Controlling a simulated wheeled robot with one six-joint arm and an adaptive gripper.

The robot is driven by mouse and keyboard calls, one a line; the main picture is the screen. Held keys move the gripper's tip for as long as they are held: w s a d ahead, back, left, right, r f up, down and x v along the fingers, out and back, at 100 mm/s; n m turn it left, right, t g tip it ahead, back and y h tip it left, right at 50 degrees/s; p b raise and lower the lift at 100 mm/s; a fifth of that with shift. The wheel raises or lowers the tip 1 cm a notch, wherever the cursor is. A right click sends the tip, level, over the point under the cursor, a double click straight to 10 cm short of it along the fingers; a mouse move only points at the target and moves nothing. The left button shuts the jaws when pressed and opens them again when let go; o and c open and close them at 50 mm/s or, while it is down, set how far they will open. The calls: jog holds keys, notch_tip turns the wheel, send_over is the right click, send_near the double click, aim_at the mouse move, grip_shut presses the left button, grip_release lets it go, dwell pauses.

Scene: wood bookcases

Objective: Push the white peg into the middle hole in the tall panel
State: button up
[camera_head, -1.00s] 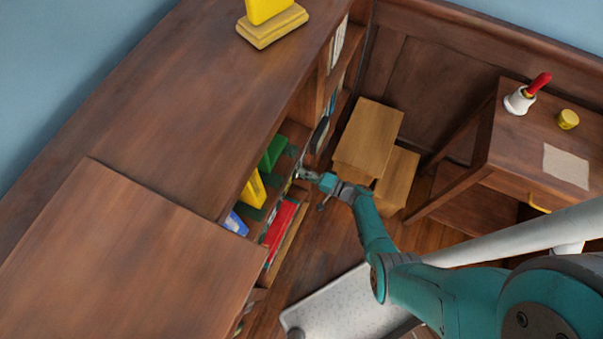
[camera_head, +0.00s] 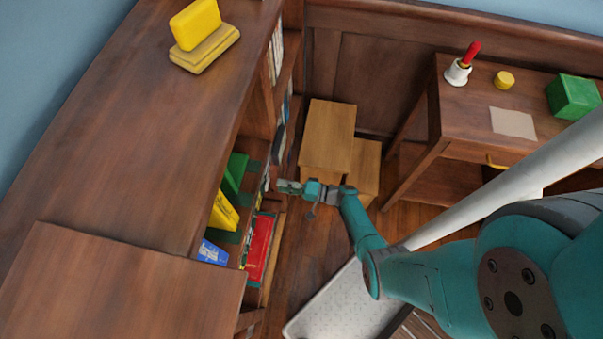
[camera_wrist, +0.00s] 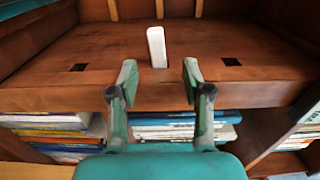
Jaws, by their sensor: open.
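The white peg (camera_wrist: 157,47) stands upright in the wrist view, at the middle of a brown wooden panel (camera_wrist: 110,72). One square dark hole (camera_wrist: 78,67) lies to its left and another (camera_wrist: 231,62) to its right. The peg rises from the spot between them. Much of it sticks out, and its foot hides any hole there. My gripper (camera_wrist: 159,70) is open, with one finger on each side of the peg's lower end in the picture. I cannot tell whether it touches the peg. In the head view my gripper (camera_head: 288,187) is beside the bookcase front; the peg cannot be made out.
Books (camera_wrist: 180,125) fill the space below the panel edge. In the head view the bookcase (camera_head: 150,130) holds green, yellow, blue and red items. Wooden steps (camera_head: 328,135) stand behind my gripper. A desk (camera_head: 445,110) with a bell (camera_head: 458,72) is at right.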

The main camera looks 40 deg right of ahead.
jog(key=v, duration=0.7)
jog(key=shift+s, duration=0.2)
jog(key=shift+d, duration=0.1)
